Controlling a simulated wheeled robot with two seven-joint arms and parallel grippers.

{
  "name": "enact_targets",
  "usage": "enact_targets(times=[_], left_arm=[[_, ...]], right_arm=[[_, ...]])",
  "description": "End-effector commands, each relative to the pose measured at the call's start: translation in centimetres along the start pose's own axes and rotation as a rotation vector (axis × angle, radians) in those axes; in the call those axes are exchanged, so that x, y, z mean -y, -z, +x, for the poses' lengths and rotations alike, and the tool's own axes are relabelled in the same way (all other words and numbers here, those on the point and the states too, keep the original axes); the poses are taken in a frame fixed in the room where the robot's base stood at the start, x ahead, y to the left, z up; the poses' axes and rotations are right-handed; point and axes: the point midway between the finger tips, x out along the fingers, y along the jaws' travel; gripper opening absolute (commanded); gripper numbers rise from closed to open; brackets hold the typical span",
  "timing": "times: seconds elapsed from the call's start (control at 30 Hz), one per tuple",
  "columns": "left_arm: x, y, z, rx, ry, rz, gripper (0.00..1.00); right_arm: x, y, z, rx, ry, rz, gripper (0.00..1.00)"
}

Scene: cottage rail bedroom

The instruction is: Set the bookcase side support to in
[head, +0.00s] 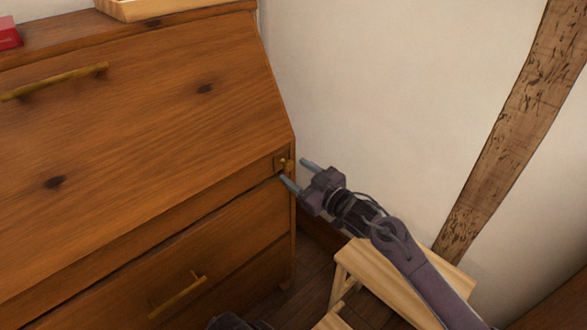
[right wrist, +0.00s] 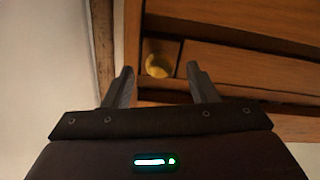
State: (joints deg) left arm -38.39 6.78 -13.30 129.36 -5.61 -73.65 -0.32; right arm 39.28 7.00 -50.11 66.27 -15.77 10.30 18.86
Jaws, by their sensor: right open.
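The bookcase side support (head: 278,162) is a small wooden block with a brass knob, at the right edge of the brown wooden bureau bookcase (head: 150,130), below the sloped front. Its brass knob (right wrist: 158,65) shows in the right wrist view, in a narrow slot. My right gripper (head: 296,173) is open, its two fingertips around the knob's place at the bureau's edge. In the right wrist view the fingers (right wrist: 160,82) stand apart on either side of the knob, with nothing visibly gripped. I cannot tell whether they touch it. My left gripper is not clearly in view.
A brass handle (head: 55,82) is on the sloped front and another (head: 178,296) on the drawer below. A pale wooden stool (head: 395,285) stands under my right arm. A plain wall and a timber post (head: 515,125) are at the right.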

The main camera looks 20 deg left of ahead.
Motion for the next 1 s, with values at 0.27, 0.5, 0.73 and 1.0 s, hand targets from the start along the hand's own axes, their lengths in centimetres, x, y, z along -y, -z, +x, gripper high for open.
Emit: enact_targets(times=[0.27, 0.5, 0.73, 1.0], left_arm=[[1.3, -0.6, -0.6, 0.070, 0.023, -0.022, 0.52], [1.4, -0.8, -0.6, 0.087, 0.025, -0.027, 0.52], [1.3, -0.8, -0.6, 0.085, 0.024, -0.028, 0.52], [1.2, -0.8, -0.7, 0.083, 0.023, -0.027, 0.52]], right_arm=[[0.0, 0.1, -4.6, 0.000, 0.000, 0.000, 0.52], [0.0, 0.1, -5.7, -0.001, 0.000, 0.000, 0.52], [0.0, 0.1, -5.7, -0.001, 0.000, -0.001, 0.52], [0.8, -0.7, -6.0, 0.028, -0.024, 0.021, 0.52]])
